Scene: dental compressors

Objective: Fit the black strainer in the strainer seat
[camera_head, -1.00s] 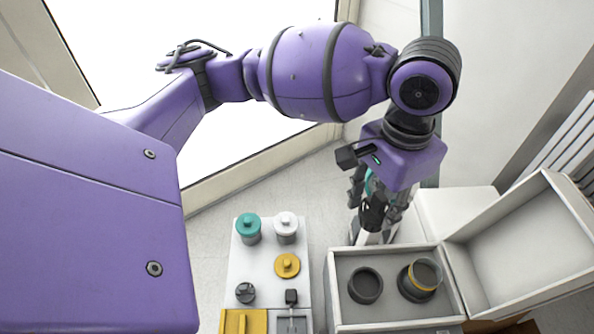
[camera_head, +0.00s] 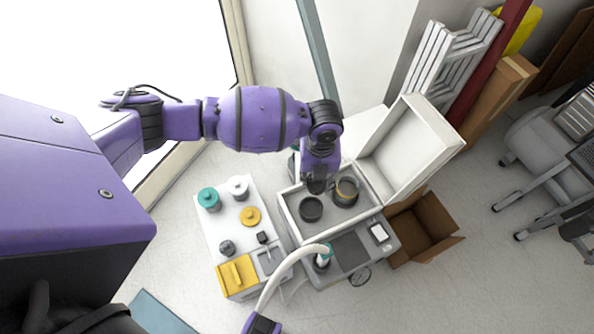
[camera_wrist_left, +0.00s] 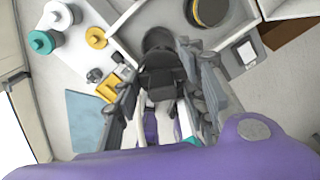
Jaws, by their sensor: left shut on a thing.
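My left gripper (camera_head: 317,186) is over the open white box (camera_head: 296,222), beside the two dark round cups. In the left wrist view, its fingers (camera_wrist_left: 160,88) are closed around a black piece, which looks like the black strainer (camera_wrist_left: 161,78). In the head view, my gripper mostly hides that piece. One cup is plain dark (camera_head: 311,209) and also shows, partly covered, in the left wrist view (camera_wrist_left: 158,38). The other cup (camera_head: 346,192) has a yellow ring. I cannot tell which is the strainer seat. My right gripper is not in view.
A white tray left of the box holds a teal-capped jar (camera_head: 208,199), a white-capped jar (camera_head: 238,187), a yellow disc (camera_head: 250,216) and a black knob (camera_head: 227,247). The box lid (camera_head: 413,150) stands open. A pale hose (camera_head: 290,268) curves in front. A cardboard box (camera_head: 424,228) is at right.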

